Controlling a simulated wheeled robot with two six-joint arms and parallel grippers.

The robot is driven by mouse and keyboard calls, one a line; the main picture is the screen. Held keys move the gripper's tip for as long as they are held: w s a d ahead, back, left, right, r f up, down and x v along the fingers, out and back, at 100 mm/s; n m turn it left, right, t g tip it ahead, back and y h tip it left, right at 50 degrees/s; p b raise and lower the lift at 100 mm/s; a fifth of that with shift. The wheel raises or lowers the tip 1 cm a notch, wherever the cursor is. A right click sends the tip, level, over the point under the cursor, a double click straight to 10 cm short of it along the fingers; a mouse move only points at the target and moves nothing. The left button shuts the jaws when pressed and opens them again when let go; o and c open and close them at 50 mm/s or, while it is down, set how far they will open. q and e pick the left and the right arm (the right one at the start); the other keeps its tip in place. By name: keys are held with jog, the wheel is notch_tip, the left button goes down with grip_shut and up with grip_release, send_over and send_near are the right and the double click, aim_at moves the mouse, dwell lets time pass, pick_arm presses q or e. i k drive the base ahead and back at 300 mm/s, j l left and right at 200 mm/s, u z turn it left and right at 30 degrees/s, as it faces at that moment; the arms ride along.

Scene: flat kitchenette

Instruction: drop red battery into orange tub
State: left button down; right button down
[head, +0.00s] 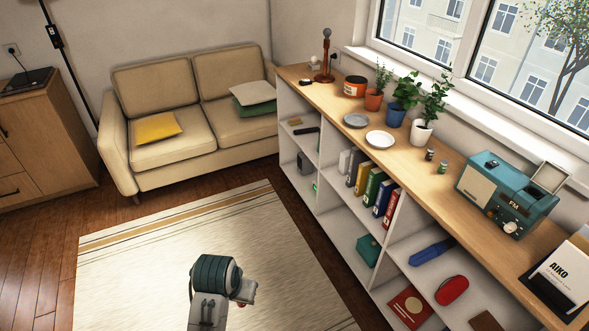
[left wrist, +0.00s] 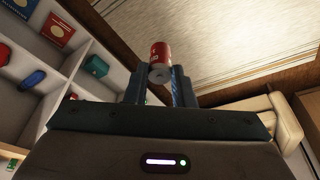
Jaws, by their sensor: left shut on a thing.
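The red battery (left wrist: 160,53) is between the two blue-grey fingers of my left gripper (left wrist: 160,85) in the left wrist view, its end sticking out past the fingertips. In the head view my left gripper (head: 243,294) is low at the bottom, above the striped rug, and only a small bit of red shows at it. The orange tub (head: 354,87), with a pale label, stands on the far part of the wooden shelf top, well away from the gripper. My right gripper is in neither view.
The shelf unit (head: 405,147) runs along the window. Near the tub are an orange plant pot (head: 373,102), a grey plate (head: 356,120), a white plate (head: 380,138) and a microphone-like stand (head: 325,60). A teal radio (head: 507,194) stands nearer. The rug (head: 150,270) is clear.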

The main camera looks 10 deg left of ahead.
aim_at(351, 92)
jog(key=u, duration=0.35)
jog(key=i+j+u, duration=0.1)
jog(key=u, duration=0.25)
jog(key=i+u, duration=0.15)
jog(key=u, duration=0.2)
jog(key=i, duration=3.3)
jog(key=i+z, duration=0.25)
jog(key=z, duration=0.15)
jog(key=i+j+z, duration=0.15)
jog(key=z, duration=0.2)
jog(key=i+j+z, duration=0.2)
jog(key=i+z, duration=0.2)
jog(key=z, duration=1.9)
